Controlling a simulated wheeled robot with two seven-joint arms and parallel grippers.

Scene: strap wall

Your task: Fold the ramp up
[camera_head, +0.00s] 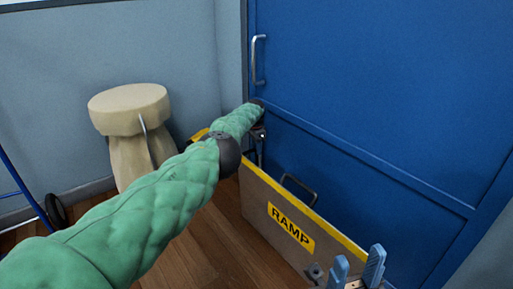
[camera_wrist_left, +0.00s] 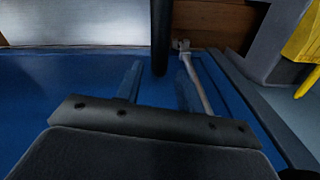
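The ramp (camera_head: 255,200) is a tan panel with a yellow top edge and a RAMP label. It stands on edge, tilted, in front of the blue door (camera_head: 400,90). A dark handle (camera_head: 300,188) sits near its top edge. My left gripper (camera_head: 260,145) is at the ramp's far left end by the door, mostly hidden behind my green arm. In the left wrist view its fingers (camera_wrist_left: 158,85) are apart, with a dark bar (camera_wrist_left: 161,38) seen between them; contact cannot be told. My right gripper (camera_head: 357,268) is open near the ramp's near right end.
A beige padded stool-like object (camera_head: 130,110) stands at the left wall. A blue frame with a dark wheel (camera_head: 56,210) is at the far left. The door has a metal handle (camera_head: 257,60). A metal rod (camera_wrist_left: 200,85) shows beside the left fingers. Wooden floor (camera_head: 205,235) is bare before the ramp.

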